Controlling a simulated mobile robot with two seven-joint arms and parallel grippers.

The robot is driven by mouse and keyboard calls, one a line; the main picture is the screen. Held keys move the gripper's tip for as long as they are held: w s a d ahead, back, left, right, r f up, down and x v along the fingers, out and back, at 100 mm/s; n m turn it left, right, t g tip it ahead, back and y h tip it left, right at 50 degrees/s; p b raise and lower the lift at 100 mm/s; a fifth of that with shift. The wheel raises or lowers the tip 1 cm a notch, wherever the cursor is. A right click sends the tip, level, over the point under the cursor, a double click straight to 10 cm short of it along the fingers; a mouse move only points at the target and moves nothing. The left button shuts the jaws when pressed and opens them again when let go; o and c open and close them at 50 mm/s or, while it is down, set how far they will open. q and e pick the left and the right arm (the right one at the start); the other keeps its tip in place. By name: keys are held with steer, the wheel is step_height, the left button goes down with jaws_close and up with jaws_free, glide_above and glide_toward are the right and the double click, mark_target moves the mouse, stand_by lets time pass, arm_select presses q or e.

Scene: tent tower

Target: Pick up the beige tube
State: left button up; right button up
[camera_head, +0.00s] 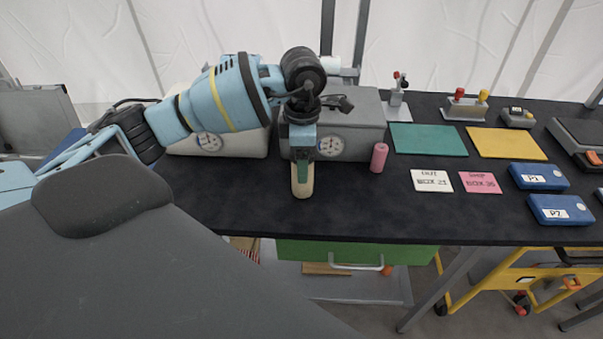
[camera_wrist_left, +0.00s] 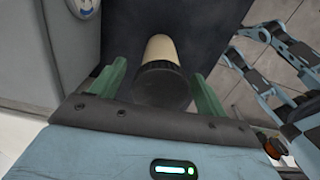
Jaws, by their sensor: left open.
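The beige tube (camera_head: 303,188) stands near the front edge of the dark bench, below my left gripper (camera_head: 301,170). In the left wrist view the beige tube (camera_wrist_left: 159,48) has a dark round cap facing the camera. The open green fingers of my left gripper (camera_wrist_left: 160,82) are on either side of it, with a visible gap on each side. In the head view the gripper hides part of the tube.
A pink cylinder (camera_head: 379,158) stands to the right of the tube. Grey boxes with dials, one of them here (camera_head: 352,128), stand behind it. Cards, a green mat (camera_head: 428,140), a yellow mat (camera_head: 507,143) and blue cases (camera_head: 538,177) lie farther right. The front strip is mostly clear.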

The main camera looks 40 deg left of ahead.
arm_select(q)
steer(key=shift+f, duration=0.45)
steer(key=c, duration=1.1)
steer(key=shift+r, duration=0.2)
steer(key=shift+r, duration=1.25)
steer(key=s+d, duration=0.3)
steer(key=s, duration=0.1)
steer(key=s+d+r, duration=0.1)
steer(key=s+d, duration=0.3)
steer(key=s+d+r, duration=0.1)
steer(key=s+d, duration=0.2)
steer(key=s, duration=0.1)
steer(key=shift+d+r+b, duration=0.1)
steer(key=shift+d+b, duration=0.2)
